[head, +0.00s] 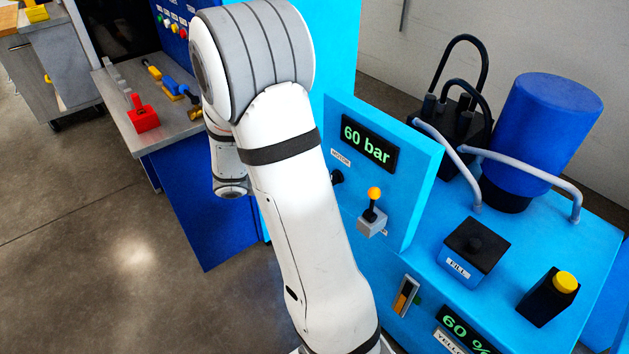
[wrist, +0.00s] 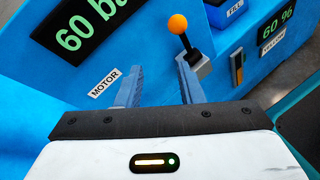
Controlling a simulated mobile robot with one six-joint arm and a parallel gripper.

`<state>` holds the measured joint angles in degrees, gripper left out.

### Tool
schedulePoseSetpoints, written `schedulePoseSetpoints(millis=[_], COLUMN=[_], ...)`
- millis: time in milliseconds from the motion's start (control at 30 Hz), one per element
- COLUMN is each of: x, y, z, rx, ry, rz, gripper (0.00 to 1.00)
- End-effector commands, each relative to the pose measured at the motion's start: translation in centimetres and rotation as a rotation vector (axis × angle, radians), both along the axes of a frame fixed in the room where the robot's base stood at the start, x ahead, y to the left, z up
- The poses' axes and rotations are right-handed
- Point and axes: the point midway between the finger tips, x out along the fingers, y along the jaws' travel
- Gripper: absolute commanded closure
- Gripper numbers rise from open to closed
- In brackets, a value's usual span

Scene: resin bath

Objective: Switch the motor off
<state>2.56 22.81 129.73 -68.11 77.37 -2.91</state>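The MOTOR label (head: 341,158) is on the light blue upright panel (head: 418,190) in the head view. A small dark switch or knob (head: 337,176) sits just below it, partly behind my arm; its position cannot be told. In the wrist view the MOTOR label (wrist: 103,83) lies left of my gripper (wrist: 160,80). My gripper is open and empty, its two fingers apart with blue panel between them. The motor switch is not visible in the wrist view. My gripper is hidden behind my arm in the head view.
An orange-ball lever (head: 374,194) projects from the panel; it also shows just beyond my right finger (wrist: 178,24). A "60 bar" display (head: 369,143) is above. A FILL box (head: 474,250), a yellow button (head: 565,282) and a blue cylinder (head: 545,125) stand to the right.

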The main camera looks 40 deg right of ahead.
Motion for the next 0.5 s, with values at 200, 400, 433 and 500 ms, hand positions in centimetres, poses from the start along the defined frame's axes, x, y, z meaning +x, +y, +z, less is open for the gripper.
schedulePoseSetpoints(millis=[200,400,433,500], x=[5.7,8.7,8.9,9.3], y=[-2.5,-2.9,-2.9,-3.2], z=[-8.6,-12.3,-12.6,-12.9], rx=[-0.218,-0.317,-0.324,-0.335], ry=[0.229,0.318,0.324,0.333], rz=[0.243,0.38,0.389,0.405], gripper=[0.66,0.66,0.66,0.66])
